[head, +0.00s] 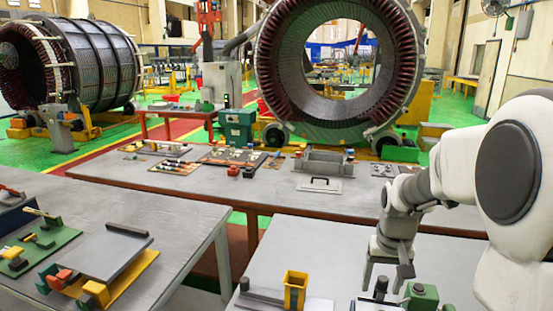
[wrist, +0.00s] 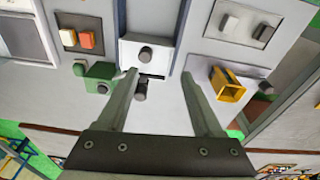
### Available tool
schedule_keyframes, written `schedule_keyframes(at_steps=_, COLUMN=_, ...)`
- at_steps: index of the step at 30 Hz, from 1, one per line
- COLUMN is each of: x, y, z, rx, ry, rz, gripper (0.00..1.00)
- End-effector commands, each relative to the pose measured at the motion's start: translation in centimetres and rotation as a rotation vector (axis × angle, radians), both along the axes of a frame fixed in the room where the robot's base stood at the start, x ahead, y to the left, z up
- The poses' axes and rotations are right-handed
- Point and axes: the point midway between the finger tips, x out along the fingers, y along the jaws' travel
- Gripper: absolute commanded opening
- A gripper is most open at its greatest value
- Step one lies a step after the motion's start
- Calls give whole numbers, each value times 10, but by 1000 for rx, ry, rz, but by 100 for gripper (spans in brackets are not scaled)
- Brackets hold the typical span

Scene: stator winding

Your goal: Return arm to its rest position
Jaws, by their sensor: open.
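My gripper (head: 387,278) hangs from my arm at the right of the head view, fingers pointing down over the near right table (head: 310,240). In the wrist view my gripper (wrist: 160,77) has its two fingers spread apart, with nothing held between them. A dark round knob (wrist: 140,90) shows between the fingers, near the left one. I cannot tell how far above it the fingertips are. A green block (wrist: 98,76) lies just left of the left finger. It also shows in the head view (head: 422,296).
A yellow open-topped box (head: 295,289) stands left of my gripper; it shows in the wrist view (wrist: 228,86) too. A long grey table (head: 225,188) with trays lies behind. A left table (head: 190,215) carries fixtures. A large stator ring (head: 400,60) stands at the back.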

Motion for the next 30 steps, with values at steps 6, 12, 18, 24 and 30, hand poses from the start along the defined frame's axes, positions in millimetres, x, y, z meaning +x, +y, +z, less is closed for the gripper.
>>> schedule_keyframes(at_steps=6, x=-41, y=31, z=56, rx=-22, ry=-95, rz=54, gripper=68)
schedule_keyframes(at_steps=12, x=-84, y=55, z=89, rx=-33, ry=-177, rz=101, gripper=68)
schedule_keyframes(at_steps=18, x=-130, y=74, z=109, rx=-36, ry=-261, rz=148, gripper=68)
schedule_keyframes(at_steps=24, x=-169, y=88, z=116, rx=-33, ry=-331, rz=188, gripper=68)
schedule_keyframes(at_steps=30, x=-187, y=93, z=116, rx=-30, ry=-368, rz=208, gripper=68)
